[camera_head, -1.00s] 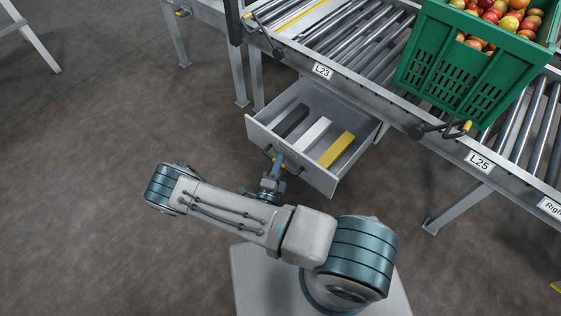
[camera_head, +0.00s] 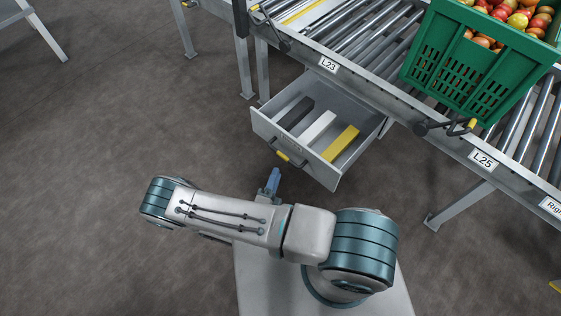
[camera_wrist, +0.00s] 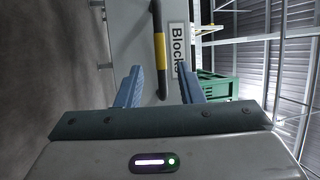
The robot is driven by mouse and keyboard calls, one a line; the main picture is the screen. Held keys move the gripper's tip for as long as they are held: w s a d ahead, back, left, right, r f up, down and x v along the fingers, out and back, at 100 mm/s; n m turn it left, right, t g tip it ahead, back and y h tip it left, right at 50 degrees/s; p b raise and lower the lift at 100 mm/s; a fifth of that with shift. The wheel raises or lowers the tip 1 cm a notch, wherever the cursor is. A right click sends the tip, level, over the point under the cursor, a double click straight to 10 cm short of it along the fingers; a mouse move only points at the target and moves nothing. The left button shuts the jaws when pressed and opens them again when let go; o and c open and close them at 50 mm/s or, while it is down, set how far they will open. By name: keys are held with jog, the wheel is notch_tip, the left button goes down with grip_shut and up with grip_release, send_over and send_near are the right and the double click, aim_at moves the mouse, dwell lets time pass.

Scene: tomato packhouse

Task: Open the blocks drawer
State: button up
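The blocks drawer (camera_head: 268,129) is pulled out from under the roller conveyor, with a black, a white and a yellow block lying in it. Its front carries a dark bar handle with a yellow band (camera_head: 284,156). In the wrist view the drawer front (camera_wrist: 132,40) shows a "Blocks" label (camera_wrist: 177,48) and the handle (camera_wrist: 159,50). My gripper (camera_wrist: 158,85) is open, its two blue fingers spread and apart from the handle. In the head view my gripper (camera_head: 272,180) is a little in front of the drawer, partly hidden by my arm.
A green crate of tomatoes (camera_head: 460,72) stands on the roller conveyor (camera_head: 352,40) above and right of the drawer. A conveyor leg (camera_head: 462,205) stands at the right. The floor (camera_head: 90,120) to the left is clear.

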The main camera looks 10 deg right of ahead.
jog(key=v, duration=0.5)
jog(key=shift+s+a+f, duration=0.15)
jog(key=shift+s, duration=0.15)
jog(key=w+d+r+m+g+h+p, duration=0.15)
jog(key=r+m+g+p, duration=0.35)
jog(key=r+m, duration=0.5)
jog(key=d+r+m+g+h+p, duration=0.1)
jog(key=d+r+m+g+p, duration=0.2)
jog(key=r+m+g, duration=0.7)
jog(key=w+d+r+m+g+h+p, duration=0.15)
jog(key=r+m+g+p, duration=0.35)
jog(key=r, duration=0.9)
jog(key=s+d+r+m+t+y+p, duration=0.1)
jog(key=r+m+y+p, duration=0.3)
jog(key=r+m, duration=0.4)
jog(key=s+d+r+m+t+y+p, duration=0.2)
jog(key=s+r+m+y+p, duration=0.2)
jog(key=r+m, duration=0.4)
jog(key=s+d+r+m+t+y+p, duration=0.2)
jog(key=r+m, duration=0.6)
jog(key=r, duration=0.9)
jog(key=y+p, duration=0.2)
jog(key=y, duration=0.1)
jog(key=shift+s+d+y, duration=0.2)
jog(key=shift+d+y, duration=0.05)
jog(key=shift+y, duration=0.05)
